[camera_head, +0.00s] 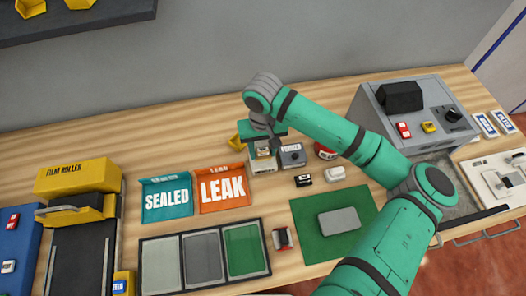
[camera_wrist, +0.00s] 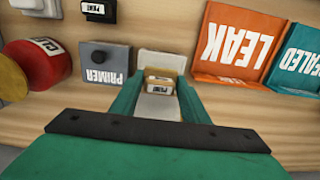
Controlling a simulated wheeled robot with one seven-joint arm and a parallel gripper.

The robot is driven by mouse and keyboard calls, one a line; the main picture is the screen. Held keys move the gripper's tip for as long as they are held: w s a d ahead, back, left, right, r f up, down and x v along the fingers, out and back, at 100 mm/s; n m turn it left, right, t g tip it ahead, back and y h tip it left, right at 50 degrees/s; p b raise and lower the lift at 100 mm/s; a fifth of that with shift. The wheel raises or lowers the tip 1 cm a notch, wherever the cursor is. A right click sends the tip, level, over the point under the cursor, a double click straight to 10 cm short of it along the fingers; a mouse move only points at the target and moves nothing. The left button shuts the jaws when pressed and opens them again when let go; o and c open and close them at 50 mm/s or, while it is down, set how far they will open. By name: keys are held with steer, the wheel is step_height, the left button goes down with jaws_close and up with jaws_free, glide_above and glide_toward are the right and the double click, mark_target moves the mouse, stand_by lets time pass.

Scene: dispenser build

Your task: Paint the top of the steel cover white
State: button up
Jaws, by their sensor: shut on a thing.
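A grey rounded plate (camera_head: 339,221), which looks like the steel cover, lies flat on the green mat (camera_head: 305,240) at front right of centre. My gripper (camera_head: 262,148) is over the back of the bench, left of the grey PRIMER box (camera_head: 292,155). It is shut on a small tan block with a label (camera_wrist: 158,82), seen between the fingers in the wrist view; the label is too small to read. A pale block (camera_wrist: 162,62) stands just beyond the held block. Whether the two touch I cannot tell.
Orange LEAK (camera_head: 222,187) and teal SEALED (camera_head: 166,201) bins stand left of my gripper. A red round container (camera_head: 325,152), a black labelled block (camera_head: 303,181) and a white one (camera_head: 334,174) sit to the right. A three-panel tray (camera_head: 205,258) lies in front.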

steer(key=shift+r, duration=2.6)
steer(key=shift+f, duration=0.1)
steer(key=shift+s+f, duration=0.1)
steer(key=shift+f, duration=2.85)
steer(key=shift+f, duration=0.5)
steer(key=o, duration=1.6)
steer(key=shift+d, duration=0.1)
